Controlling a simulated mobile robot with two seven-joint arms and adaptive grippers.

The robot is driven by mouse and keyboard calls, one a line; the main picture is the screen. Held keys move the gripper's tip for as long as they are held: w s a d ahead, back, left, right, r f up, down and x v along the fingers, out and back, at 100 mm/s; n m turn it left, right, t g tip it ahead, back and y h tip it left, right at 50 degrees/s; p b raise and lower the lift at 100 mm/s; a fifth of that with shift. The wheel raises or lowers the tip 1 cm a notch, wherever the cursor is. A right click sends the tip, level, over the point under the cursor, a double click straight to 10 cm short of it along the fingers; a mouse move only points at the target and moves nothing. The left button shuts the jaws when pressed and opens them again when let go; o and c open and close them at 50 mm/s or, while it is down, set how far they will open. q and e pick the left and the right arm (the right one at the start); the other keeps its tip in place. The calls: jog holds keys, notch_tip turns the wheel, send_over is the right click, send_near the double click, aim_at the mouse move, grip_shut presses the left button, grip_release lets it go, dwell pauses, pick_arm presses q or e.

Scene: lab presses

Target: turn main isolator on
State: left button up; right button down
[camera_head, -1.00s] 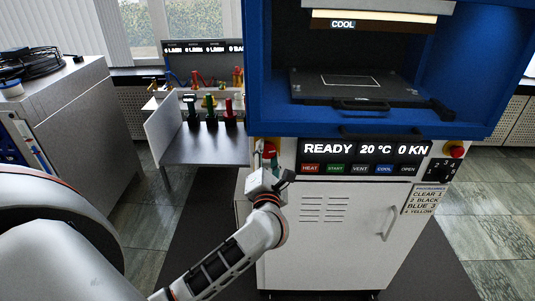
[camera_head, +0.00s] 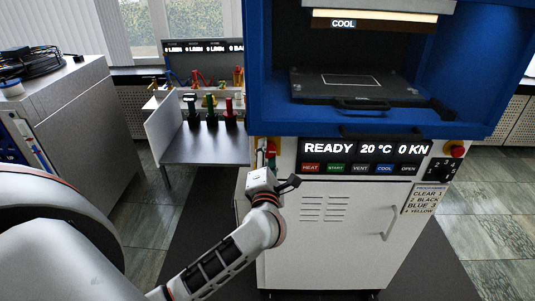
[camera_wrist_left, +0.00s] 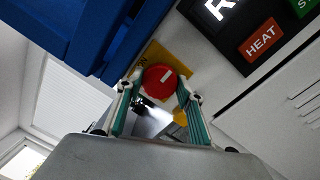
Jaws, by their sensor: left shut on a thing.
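The main isolator is a round red knob (camera_wrist_left: 158,81) with a white mark, on a yellow plate (camera_wrist_left: 153,54) on the press front, left of the HEAT key. In the wrist view the mark slants up to the right. My left gripper (camera_wrist_left: 158,88) has its green-padded fingers on both sides of the knob and is shut on it. In the head view my left gripper (camera_head: 268,166) is at the panel's left end, and my wrist hides much of the isolator. My right gripper is in neither view.
The press display (camera_head: 365,149) reads READY, 20 °C, 0 KN. Keys run below it, with HEAT (camera_head: 310,168) nearest my gripper. A red button (camera_head: 457,151) is at the right end. The blue press housing (camera_head: 262,70) overhangs the panel. A side bench (camera_head: 205,147) stands left.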

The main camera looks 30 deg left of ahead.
pick_arm(q)
jog(key=o, duration=1.1)
